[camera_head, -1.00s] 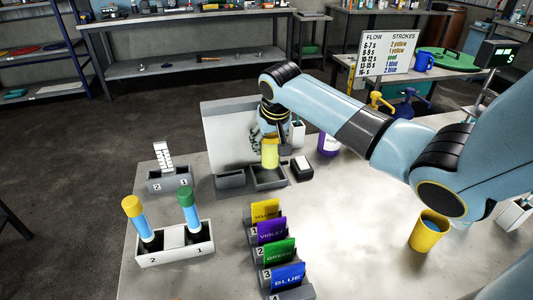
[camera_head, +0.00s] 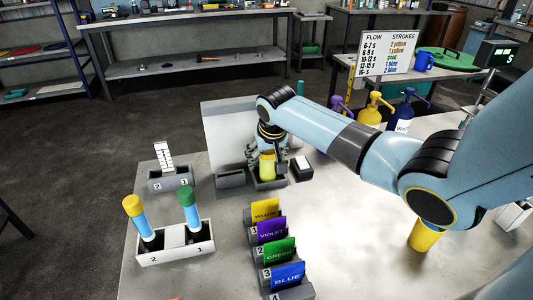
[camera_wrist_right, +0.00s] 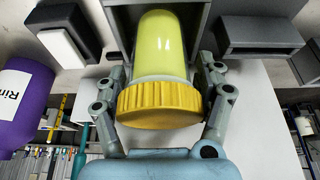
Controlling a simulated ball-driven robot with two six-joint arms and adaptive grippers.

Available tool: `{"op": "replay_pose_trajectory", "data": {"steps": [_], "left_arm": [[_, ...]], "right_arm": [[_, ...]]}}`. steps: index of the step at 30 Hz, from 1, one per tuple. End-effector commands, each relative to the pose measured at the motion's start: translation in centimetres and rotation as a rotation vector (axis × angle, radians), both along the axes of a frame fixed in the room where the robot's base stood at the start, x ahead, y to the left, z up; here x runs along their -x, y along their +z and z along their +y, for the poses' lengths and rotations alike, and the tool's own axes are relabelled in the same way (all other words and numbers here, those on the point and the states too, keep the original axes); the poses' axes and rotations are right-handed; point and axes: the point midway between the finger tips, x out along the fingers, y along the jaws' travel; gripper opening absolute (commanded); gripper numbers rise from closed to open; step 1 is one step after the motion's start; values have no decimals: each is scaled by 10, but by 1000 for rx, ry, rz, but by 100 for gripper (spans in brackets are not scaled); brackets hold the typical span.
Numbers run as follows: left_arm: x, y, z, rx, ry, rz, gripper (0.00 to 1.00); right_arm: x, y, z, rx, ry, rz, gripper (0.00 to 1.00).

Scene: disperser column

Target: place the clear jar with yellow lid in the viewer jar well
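The clear jar (camera_head: 267,170) with yellow lid looks yellow-green inside and stands in the open grey box, the jar well (camera_head: 270,184), below the white viewer panel (camera_head: 225,130). In the right wrist view the jar body (camera_wrist_right: 160,45) reaches into the grey well (camera_wrist_right: 202,18), with the yellow lid (camera_wrist_right: 160,101) nearest the camera. My right gripper (camera_head: 266,152) is above the well. Its fingers (camera_wrist_right: 161,80) lie close along both sides of the lid and look shut on it. Whether the jar rests on the well floor is hidden. My left gripper is out of view.
A smaller grey box (camera_head: 230,180) stands left of the well and a black-and-white block (camera_head: 301,167) right of it. A rack with two capped tubes (camera_head: 175,244) and colored cards (camera_head: 276,251) are nearer. Pump bottles (camera_head: 371,112) stand behind my arm.

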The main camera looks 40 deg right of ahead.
Motion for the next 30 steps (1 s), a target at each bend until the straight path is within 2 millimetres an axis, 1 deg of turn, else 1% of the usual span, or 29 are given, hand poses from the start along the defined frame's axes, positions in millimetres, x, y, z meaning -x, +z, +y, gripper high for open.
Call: {"op": "replay_pose_trajectory", "data": {"steps": [8, 11, 14, 21, 24, 27, 30], "left_arm": [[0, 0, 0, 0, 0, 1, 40], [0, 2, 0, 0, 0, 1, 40], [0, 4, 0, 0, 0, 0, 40], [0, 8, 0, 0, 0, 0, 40], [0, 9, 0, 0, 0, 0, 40], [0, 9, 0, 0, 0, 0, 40], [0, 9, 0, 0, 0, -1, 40]], "right_arm": [[0, 1, 0, 0, 0, 0, 75], [1, 7, 0, 1, 1, -2, 75], [5, 20, 2, 3, 1, -2, 75], [24, 71, 13, 3, 2, -3, 75], [31, 89, 17, 3, 2, -3, 75], [35, 102, 20, 1, 0, -2, 75], [39, 110, 21, 0, 0, -1, 75]]}}
